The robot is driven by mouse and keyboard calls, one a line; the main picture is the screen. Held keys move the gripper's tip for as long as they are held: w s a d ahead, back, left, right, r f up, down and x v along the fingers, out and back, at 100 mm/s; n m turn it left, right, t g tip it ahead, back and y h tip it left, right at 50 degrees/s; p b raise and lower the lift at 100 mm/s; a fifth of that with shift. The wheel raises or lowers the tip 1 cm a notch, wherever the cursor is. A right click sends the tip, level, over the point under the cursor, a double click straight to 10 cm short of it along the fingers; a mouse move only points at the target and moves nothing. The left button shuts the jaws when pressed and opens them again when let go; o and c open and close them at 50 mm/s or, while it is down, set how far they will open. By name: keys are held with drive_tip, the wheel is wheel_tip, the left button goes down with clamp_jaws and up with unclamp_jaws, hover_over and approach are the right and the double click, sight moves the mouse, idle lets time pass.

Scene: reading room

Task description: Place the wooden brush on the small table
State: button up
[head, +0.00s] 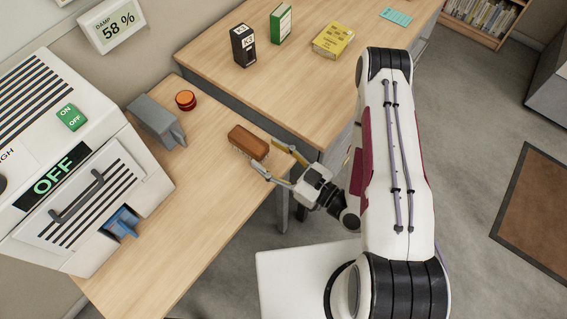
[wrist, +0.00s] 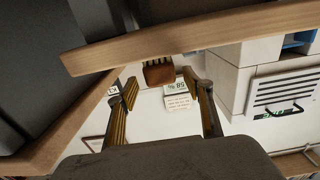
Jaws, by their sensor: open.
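The wooden brush (head: 248,142), a reddish-brown block with pale bristles below, rests near the right edge of the left wooden table (head: 215,195). In the wrist view the brush (wrist: 158,73) shows end-on against the table edge, between and beyond the fingertips. My gripper (head: 266,157) is open just right of the brush, its two fingers spread toward it with nothing held. In the wrist view both fingers of my gripper (wrist: 160,85) stand apart on either side. I cannot tell whether a finger touches the brush. I cannot tell which table is the small one.
A large white machine (head: 120,185) reading OFF, a grey device (head: 155,118) and a red-orange button (head: 186,100) stand on the left table. The left table's front is bare.

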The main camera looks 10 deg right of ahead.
drive_tip(key=shift+v, duration=2.15)
drive_tip(key=shift+s, duration=0.1)
drive_tip(key=shift+r, duration=0.1)
